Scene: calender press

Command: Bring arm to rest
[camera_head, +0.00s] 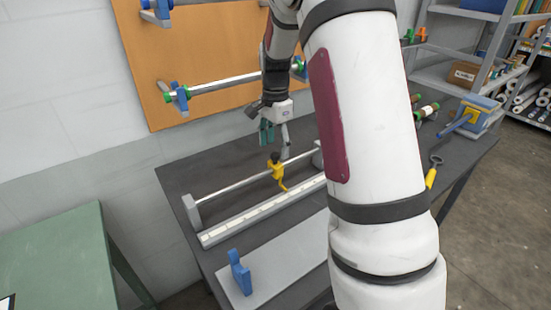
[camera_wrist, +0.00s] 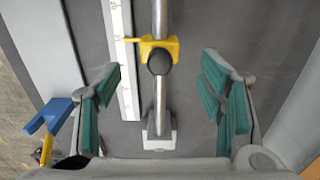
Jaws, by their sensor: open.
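My gripper (camera_head: 276,134) is above the dark table (camera_head: 175,180) in the head view, with its fingers pointing down. In the wrist view the green-padded fingers of my gripper (camera_wrist: 168,95) are wide apart with nothing between the pads. Below it is a metal rod (camera_head: 235,184) on end supports, carrying a yellow clamp (camera_head: 278,174) with a black knob (camera_wrist: 159,61). The clamp also shows in the wrist view (camera_wrist: 172,47), around or on the rod. The fingers appear apart from the clamp and rod. My arm hides part of the table.
A white scale (camera_head: 255,213) runs beside the rod. A blue bracket (camera_head: 239,273) stands on a grey plate (camera_head: 280,266). An orange board (camera_head: 150,60) holds another rod (camera_head: 225,81) behind my gripper. A blue device (camera_head: 482,112) is at the table's right. A green table (camera_head: 60,250) stands left.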

